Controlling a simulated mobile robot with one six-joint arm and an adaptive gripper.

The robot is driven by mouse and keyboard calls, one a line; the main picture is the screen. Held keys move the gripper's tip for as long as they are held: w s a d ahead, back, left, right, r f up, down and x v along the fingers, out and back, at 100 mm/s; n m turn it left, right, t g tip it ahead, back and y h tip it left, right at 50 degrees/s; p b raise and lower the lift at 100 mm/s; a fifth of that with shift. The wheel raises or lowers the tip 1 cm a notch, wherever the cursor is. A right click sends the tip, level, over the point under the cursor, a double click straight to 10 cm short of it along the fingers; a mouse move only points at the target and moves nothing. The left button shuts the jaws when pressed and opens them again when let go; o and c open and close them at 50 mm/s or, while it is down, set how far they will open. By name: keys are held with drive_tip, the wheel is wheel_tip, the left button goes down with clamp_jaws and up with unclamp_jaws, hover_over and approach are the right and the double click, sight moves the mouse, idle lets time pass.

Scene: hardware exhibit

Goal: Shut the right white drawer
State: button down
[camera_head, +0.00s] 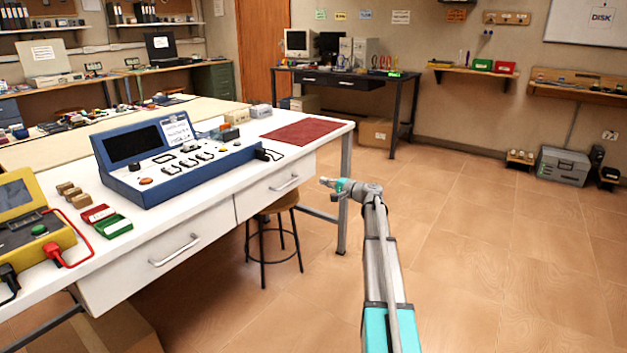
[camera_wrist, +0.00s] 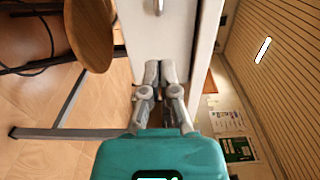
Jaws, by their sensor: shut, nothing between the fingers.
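The white desk (camera_head: 335,128) has two white drawers side by side below its top. The right drawer (camera_head: 262,200) has a metal bar handle (camera_head: 284,184). How far it stands out from the desk is hard to judge. My gripper (camera_head: 325,181) is shut and empty, near the right end of that drawer's front. In the wrist view, my shut fingertips (camera_wrist: 167,64) overlap the end of the white drawer front (camera_wrist: 158,42), with its handle (camera_wrist: 158,7) at the top edge. I cannot tell whether they touch it.
The left drawer (camera_head: 130,278) has its own handle. A wooden stool (camera_head: 283,203) stands under the desk by the right drawer, and its seat shows in the wrist view (camera_wrist: 90,32). A blue console (camera_head: 180,165) and a red mat (camera_head: 308,131) lie on top. Open floor (camera_head: 470,240) lies right.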

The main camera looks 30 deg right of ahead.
drive_tip(key=shift+v, duration=1.3)
drive_tip(key=s+a+f+n+g, duration=0.2)
drive_tip(key=s+a+f+g, duration=0.15)
drive_tip(key=a, duration=0.55)
drive_tip(key=s+a+f+n+g, duration=0.3)
drive_tip(key=s+a+f, duration=0.1)
drive_tip(key=a, duration=0.6)
drive_tip(key=s+a+f+n+g, duration=0.2)
drive_tip(key=s+a+f+g, duration=0.15)
drive_tip(key=a, duration=0.55)
drive_tip(key=s+a+f+n+g+h, duration=0.2)
drive_tip(key=s+a+h, duration=0.15)
drive_tip(key=s, duration=0.45)
drive_tip(key=s+a+f+n+g+h+p, duration=0.1)
drive_tip(key=s+a+f+g+h, duration=0.1)
drive_tip(key=s+a, duration=0.35)
drive_tip(key=s+a+f+n+g+h, duration=0.2)
drive_tip(key=s+f+h, duration=0.1)
drive_tip(key=s, duration=0.7)
wheel_tip(320, 180, up, 38)
drive_tip(key=p, duration=3.8)
drive_tip(key=shift+r, duration=0.25)
drive_tip(key=shift+w+d, duration=0.1)
